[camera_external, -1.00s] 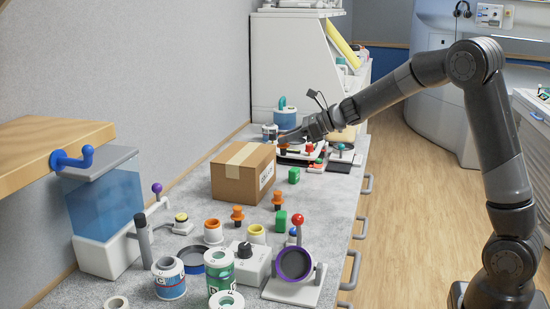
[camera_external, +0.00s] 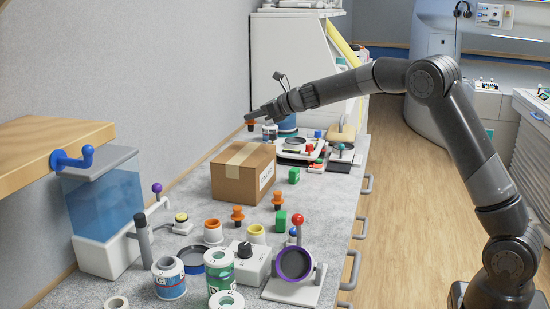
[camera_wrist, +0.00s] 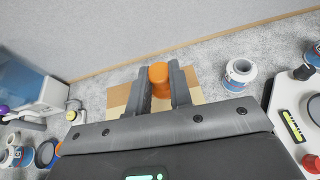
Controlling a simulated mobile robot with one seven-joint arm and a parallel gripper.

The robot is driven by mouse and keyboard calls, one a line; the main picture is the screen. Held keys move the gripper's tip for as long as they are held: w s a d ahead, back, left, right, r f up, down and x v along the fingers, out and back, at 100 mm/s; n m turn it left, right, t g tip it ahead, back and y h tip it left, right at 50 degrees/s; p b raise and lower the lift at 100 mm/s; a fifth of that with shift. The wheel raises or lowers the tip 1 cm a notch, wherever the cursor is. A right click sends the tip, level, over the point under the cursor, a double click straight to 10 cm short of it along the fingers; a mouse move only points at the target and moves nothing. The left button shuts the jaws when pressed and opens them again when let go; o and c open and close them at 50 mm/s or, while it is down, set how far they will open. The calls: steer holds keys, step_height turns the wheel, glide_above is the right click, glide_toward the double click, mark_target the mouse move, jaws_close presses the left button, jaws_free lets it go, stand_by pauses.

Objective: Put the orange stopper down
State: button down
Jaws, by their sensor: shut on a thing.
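My gripper (camera_external: 253,114) is shut on an orange stopper (camera_external: 251,123) with a dark lower part. It holds the stopper in the air, appearing just above and behind the cardboard box (camera_external: 228,187) in the external view. In the wrist view the orange top of the stopper (camera_wrist: 159,72) shows between the two fingers, with the tan box top (camera_wrist: 117,97) below and around it. Two similar orange stoppers, one to the left (camera_external: 237,214) and one to the right (camera_external: 278,200), stand upright on the grey counter (camera_external: 203,207) in front of the box.
Jars, a purple-rimmed dish stand (camera_external: 294,266) and a knob box (camera_external: 250,262) crowd the near counter. A white-and-blue jar (camera_wrist: 239,75) and a white device (camera_wrist: 292,115) lie right of the gripper in the wrist view. Bare counter lies left of the box.

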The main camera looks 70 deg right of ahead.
steer(key=shift+w+a+f, duration=0.35)
steer(key=shift+w+f, duration=0.1)
steer(key=shift+f, duration=0.55)
steer(key=shift+w+a+f, duration=0.3)
steer(key=shift+w+f, duration=0.15)
steer(key=shift+f, duration=0.55)
steer(key=shift+w+a+f, duration=0.35)
steer(key=shift+w+f, duration=0.1)
steer(key=shift+f, duration=0.55)
steer(key=shift+f, duration=0.15)
steer(key=c, duration=1.3)
jaws_free()
